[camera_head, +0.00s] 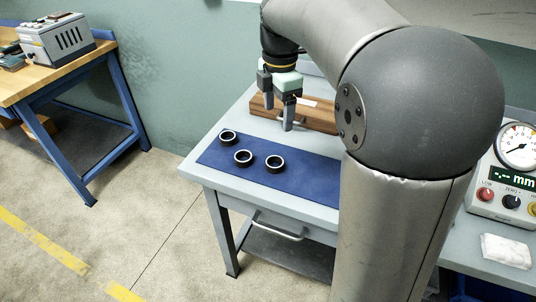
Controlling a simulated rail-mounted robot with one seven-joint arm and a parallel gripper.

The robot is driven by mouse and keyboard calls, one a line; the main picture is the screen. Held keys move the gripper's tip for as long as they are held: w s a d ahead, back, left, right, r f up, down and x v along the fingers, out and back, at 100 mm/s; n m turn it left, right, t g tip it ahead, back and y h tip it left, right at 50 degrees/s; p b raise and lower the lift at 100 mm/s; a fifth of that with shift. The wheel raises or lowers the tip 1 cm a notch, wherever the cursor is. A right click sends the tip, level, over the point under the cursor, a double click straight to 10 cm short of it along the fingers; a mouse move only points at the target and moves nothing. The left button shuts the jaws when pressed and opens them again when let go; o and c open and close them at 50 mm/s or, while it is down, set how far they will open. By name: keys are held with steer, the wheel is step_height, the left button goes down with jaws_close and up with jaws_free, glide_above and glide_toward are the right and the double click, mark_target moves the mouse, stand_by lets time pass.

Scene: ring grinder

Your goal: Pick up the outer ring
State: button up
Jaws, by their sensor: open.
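Three dark outer rings lie flat on the blue mat (305,180). One ring (228,137) is at the mat's far left, one ring (243,157) is nearer the front edge, and one ring (275,163) is to the right of it. My gripper (277,113) is open and points down, with nothing seen between its fingers. It hangs above the back of the table, behind and above the rings, in front of a wooden block. My arm hides the right part of the mat.
The wooden block (318,117) lies at the back of the grey table (219,177). A gauge unit (509,180) and a white cloth-like item (506,251) stand at the right. A wooden workbench (58,70) with a grey device (57,39) is at the far left.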

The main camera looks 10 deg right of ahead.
steer(key=n, duration=0.1)
glide_toward(275, 157)
steer(key=s, duration=0.1)
steer(key=f, duration=0.1)
steer(key=s+f, duration=0.1)
steer(key=shift+s+a+f, duration=0.15)
steer(key=shift+s+a, duration=0.1)
steer(key=shift+s, duration=0.1)
steer(key=shift+w+f, duration=0.15)
steer(key=shift+f, duration=1.3)
steer(key=shift+w+f, duration=0.15)
steer(key=shift+f, duration=1.3)
steer(key=c, duration=1.1)
